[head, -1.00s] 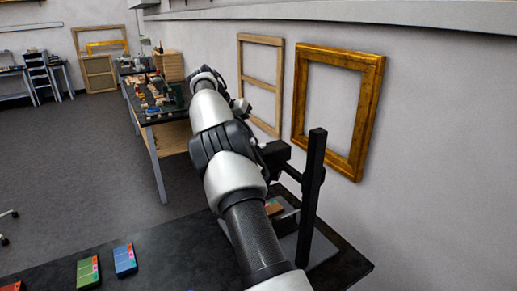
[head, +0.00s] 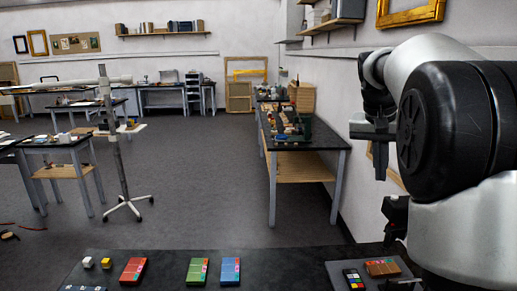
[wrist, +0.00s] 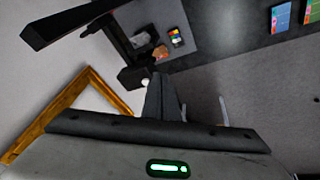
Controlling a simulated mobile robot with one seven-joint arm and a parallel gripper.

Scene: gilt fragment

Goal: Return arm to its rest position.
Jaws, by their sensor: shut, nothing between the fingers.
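My arm (head: 450,120) is folded up on the right side of the head view, with its large black and white joint close to the camera. My gripper (head: 381,174) hangs with its fingers downward, left of that joint and in front of the wall. The fingers are together and hold nothing. In the wrist view my gripper (wrist: 163,98) shows its dark fingers in free air, apart from the bench below.
The dark bench (head: 180,260) carries a red box (head: 133,271), green box (head: 197,271), blue box (head: 230,271) and colour chart (head: 353,279). A black stand (wrist: 75,20) and gilt frame (wrist: 55,112) show in the wrist view. Open floor (head: 220,170) lies beyond.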

